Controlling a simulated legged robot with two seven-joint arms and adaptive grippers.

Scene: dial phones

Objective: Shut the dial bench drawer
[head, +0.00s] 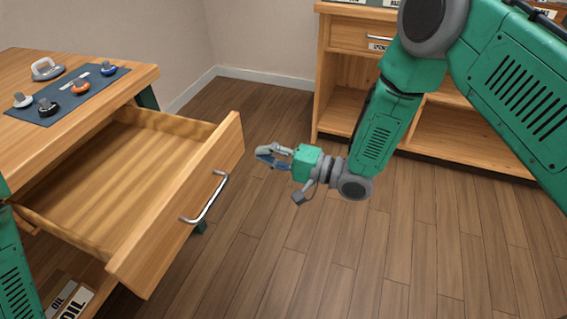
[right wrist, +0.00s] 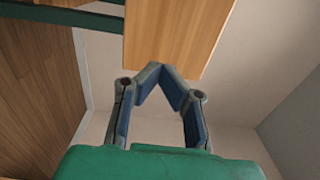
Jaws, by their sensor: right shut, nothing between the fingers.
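The dial bench drawer (head: 178,215) is pulled out far from the wooden bench (head: 70,75) at the left of the head view. It is empty, and its front carries a silver bar handle (head: 208,200). My right gripper (head: 260,155) is shut and empty. It is in the air to the right of the drawer front, apart from it and from the handle. In the right wrist view its fingertips (right wrist: 158,70) meet, with a wooden panel (right wrist: 180,30) behind them; I cannot tell which part of the bench this is. My left gripper is not in view.
A blue mat (head: 70,95) with several dials lies on the bench top. Cards marked OIL (head: 72,300) are below the drawer. A wooden cabinet (head: 330,80) stands at the back right. The floor (head: 300,260) before the drawer is clear.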

